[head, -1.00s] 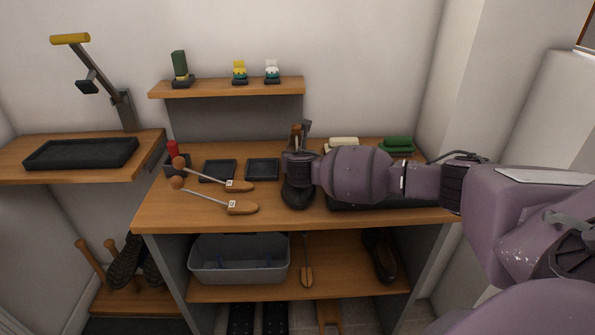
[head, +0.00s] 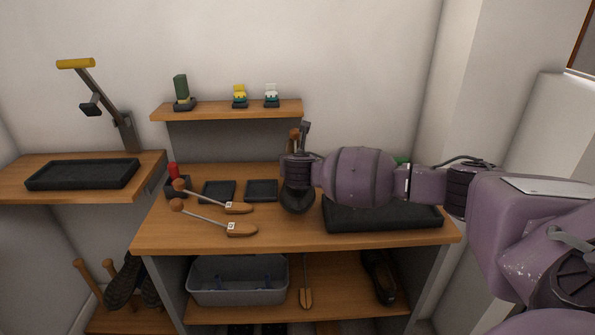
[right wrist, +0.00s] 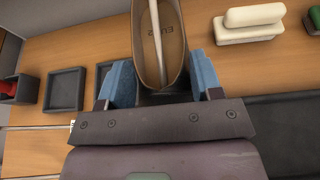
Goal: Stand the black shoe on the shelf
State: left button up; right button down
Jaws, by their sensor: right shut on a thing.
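A black shoe (head: 297,199) is over the middle of the bench top, left of the large black tray. My right gripper (head: 298,166) is shut on it from above. In the right wrist view the blue fingertips of the gripper (right wrist: 163,82) pinch both sides of the shoe's opening, with its tan lining (right wrist: 172,60) showing and a pale rod inside. Whether the sole clears the bench cannot be told exactly. Another black shoe (head: 379,277) stands on the lower shelf (head: 340,302) at the right. My left gripper is not in view.
Two shoe trees (head: 215,224) lie on the bench left of the held shoe, near small black trays (head: 262,190). The large black tray (head: 385,215) is right of it. A grey bin (head: 238,281) and a wooden-ended tool (head: 306,297) are on the lower shelf.

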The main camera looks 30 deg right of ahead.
jog(key=shift+r, duration=0.55)
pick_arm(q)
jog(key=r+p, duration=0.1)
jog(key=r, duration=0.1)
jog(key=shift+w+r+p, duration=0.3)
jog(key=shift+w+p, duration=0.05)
pick_arm(e)
jog(key=s+a, duration=0.5)
jog(key=s, duration=0.3)
jog(key=s+a, duration=0.5)
jog(key=s, duration=0.3)
jog(key=shift+s+a, duration=0.15)
jog(key=shift+s, duration=0.2)
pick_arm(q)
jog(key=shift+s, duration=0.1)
pick_arm(e)
jog(key=shift+f, duration=0.15)
jog(key=a+r+n+t+y, duration=0.25)
jog(key=a+n+y, duration=0.4)
jog(key=a, duration=0.35)
jog(key=s+a+f, duration=0.2)
jog(key=s+f, duration=0.1)
jog(key=s, duration=0.2)
jog(key=shift+s+a+f, duration=0.25)
jog(key=shift+f, duration=0.1)
